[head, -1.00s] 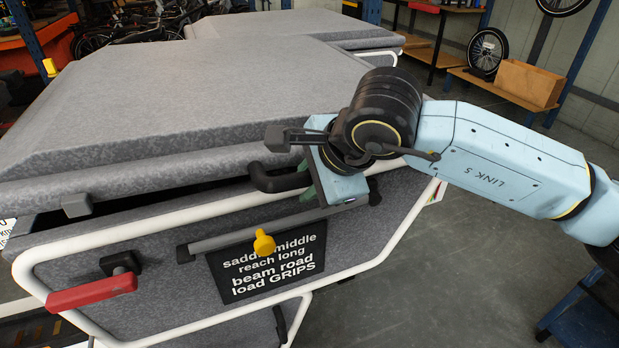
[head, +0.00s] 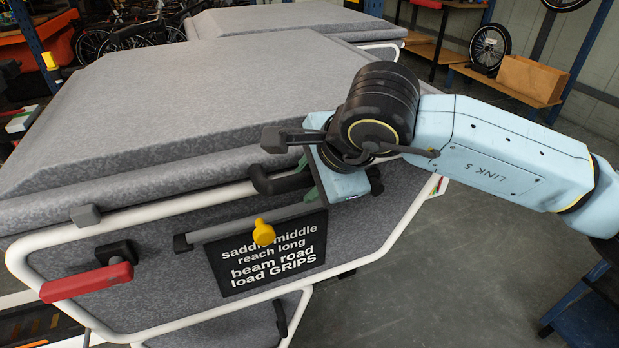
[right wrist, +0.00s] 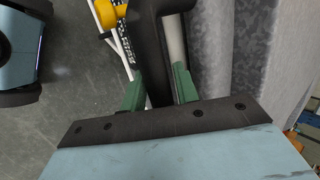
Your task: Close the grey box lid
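The grey box lid (head: 190,100) is a broad speckled panel on the grey box (head: 160,265), which has a white tube frame. The lid's front edge lies low along the box's rim, and I see no clear dark gap there. A black bent handle (head: 275,183) sits at the lid's front edge. My right gripper (head: 308,190) is at this handle. In the right wrist view its green fingers (right wrist: 158,92) stand on either side of the black handle (right wrist: 152,45) and appear closed on it; the contact is partly hidden. My left gripper is out of view.
A red handle (head: 88,281), a yellow knob (head: 263,232) and a black text sign (head: 268,256) are on the box's front. Another grey-lidded box (head: 285,20) stands behind. A blue stand (head: 590,315) is at lower right. Open floor (head: 430,270) lies right of the box.

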